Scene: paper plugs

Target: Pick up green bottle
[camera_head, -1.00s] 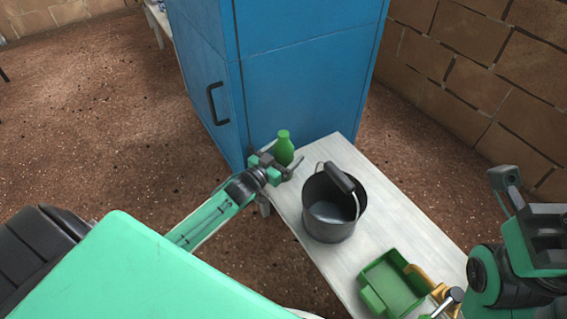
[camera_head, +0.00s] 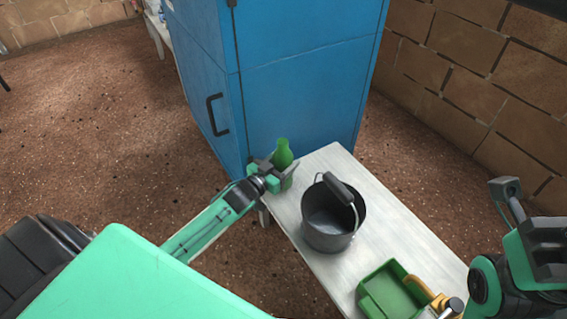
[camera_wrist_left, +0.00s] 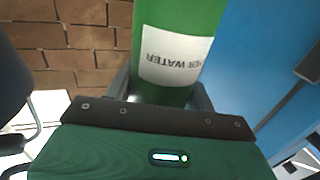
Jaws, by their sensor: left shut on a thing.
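The green bottle (camera_head: 282,156) is upright at the far left corner of the white table, in front of the blue cabinet. In the left wrist view the bottle (camera_wrist_left: 178,20) fills the upper middle, with a white label showing the word "WATER". My left gripper (camera_head: 281,178) is shut on the bottle, its fingers on either side of the body. The bottle's lower part is hidden by the gripper, so I cannot tell whether it touches the table. My right gripper (camera_head: 510,195) is at the right edge, partly cut off; its jaws do not show clearly.
A dark bucket (camera_head: 328,232) with a raised handle stands on the white table (camera_head: 395,225), close to the right of the bottle. A green dustpan-like tray (camera_head: 388,293) lies at the near end. The blue cabinet (camera_head: 300,95) stands directly behind the bottle.

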